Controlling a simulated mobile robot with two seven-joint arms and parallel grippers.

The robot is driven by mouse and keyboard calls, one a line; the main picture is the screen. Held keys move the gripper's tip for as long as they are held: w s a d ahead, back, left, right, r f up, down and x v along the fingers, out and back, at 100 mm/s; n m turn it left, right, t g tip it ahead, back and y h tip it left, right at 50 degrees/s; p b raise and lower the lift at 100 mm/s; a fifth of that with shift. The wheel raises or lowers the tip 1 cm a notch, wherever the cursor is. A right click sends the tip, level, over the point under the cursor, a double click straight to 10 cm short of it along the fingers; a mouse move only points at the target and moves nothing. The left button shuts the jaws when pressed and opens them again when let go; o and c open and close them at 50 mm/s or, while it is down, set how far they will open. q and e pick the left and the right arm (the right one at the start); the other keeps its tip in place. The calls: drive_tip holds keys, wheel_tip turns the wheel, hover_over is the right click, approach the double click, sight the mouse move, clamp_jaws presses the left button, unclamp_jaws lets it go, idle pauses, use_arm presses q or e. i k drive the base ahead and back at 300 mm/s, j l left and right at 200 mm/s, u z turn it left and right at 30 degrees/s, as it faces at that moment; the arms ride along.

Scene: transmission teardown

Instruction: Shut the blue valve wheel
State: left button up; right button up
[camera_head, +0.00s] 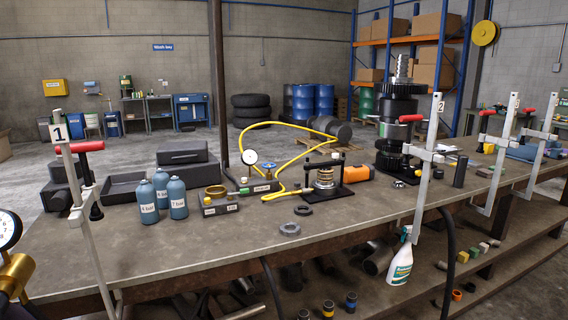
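A yellow hose (284,124) runs in a loop on the workbench, by a small block with a pressure gauge (249,157). A larger gauge on a brass fitting (14,270) is cut off at the left edge; no blue wheel shows on its visible part. Two blue-grey bottles (177,199) and a third like them stand at the bench's left. Neither of my grippers is in view.
Upright clamps with red handles stand along the bench edge, one tagged 1 (59,132) and one tagged 2 (428,160). A dark gear stack (397,135) stands at the back right. A white spray bottle (401,262) is below the front edge. The bench's front left is clear.

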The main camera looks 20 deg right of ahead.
sight(267, 165)
drive_tip(key=i+l, duration=0.15)
drive_tip(key=l, duration=0.2)
drive_tip(key=i+l+z, duration=0.1)
drive_tip(key=l, duration=0.25)
drive_tip(key=i+l, duration=0.2)
drive_tip(key=l, duration=0.15)
drive_tip(key=i+l, duration=0.1)
drive_tip(key=l, duration=0.25)
drive_tip(key=i+l+z, duration=0.1)
drive_tip(key=l, duration=0.3)
drive_tip(key=i+l, duration=0.1)
drive_tip(key=l, duration=0.25)
drive_tip(key=z, duration=0.05)
